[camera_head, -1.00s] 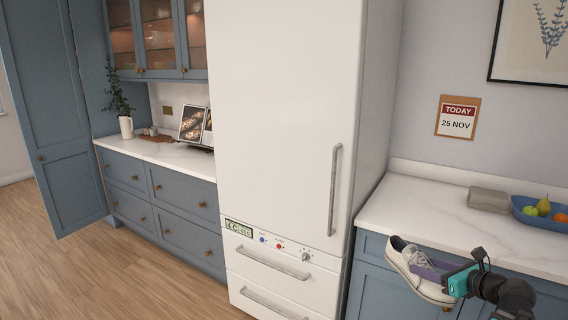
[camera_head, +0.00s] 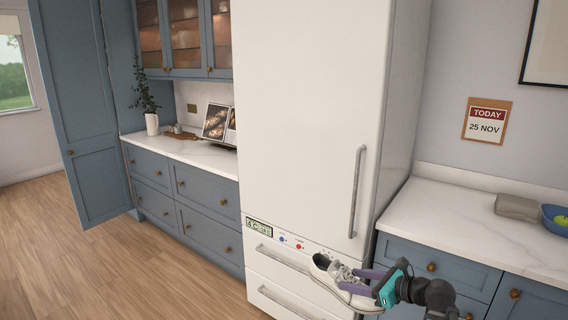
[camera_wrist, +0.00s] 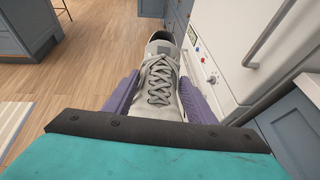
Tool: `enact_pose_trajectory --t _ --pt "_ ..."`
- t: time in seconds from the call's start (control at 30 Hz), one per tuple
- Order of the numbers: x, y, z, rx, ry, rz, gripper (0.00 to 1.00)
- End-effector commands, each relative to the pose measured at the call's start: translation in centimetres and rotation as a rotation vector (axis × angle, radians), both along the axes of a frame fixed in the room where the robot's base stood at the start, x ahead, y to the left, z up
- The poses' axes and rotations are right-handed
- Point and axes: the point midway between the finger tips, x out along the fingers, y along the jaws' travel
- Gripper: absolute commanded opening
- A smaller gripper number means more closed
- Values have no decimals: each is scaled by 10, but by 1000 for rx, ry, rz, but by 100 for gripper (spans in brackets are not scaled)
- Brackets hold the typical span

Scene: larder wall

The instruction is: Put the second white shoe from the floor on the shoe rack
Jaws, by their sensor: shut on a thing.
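A white shoe (camera_head: 333,278) with grey laces is held in my gripper (camera_head: 362,283) in front of the lower part of the fridge. In the wrist view the same shoe (camera_wrist: 158,88) lies between the two purple fingers of my gripper (camera_wrist: 154,96), which are shut on its sides. Its laces face the camera and its opening points away from the wrist. No shoe rack and no other shoe is in view.
The tall white fridge (camera_head: 300,110) stands close behind the shoe. A counter with blue drawers (camera_head: 440,262) is at the right. Wooden floor (camera_head: 80,265) is open at the left, and a striped rug (camera_wrist: 12,120) shows in the wrist view.

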Motion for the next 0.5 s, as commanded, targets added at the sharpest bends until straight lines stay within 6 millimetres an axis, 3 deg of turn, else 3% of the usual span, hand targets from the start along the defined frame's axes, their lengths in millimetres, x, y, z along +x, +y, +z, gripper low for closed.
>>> enact_pose_trajectory --t 0.17,0.5 --pt "-5 38 -8 1 -2 85 14" --pt "-12 43 -5 -1 -6 152 14"
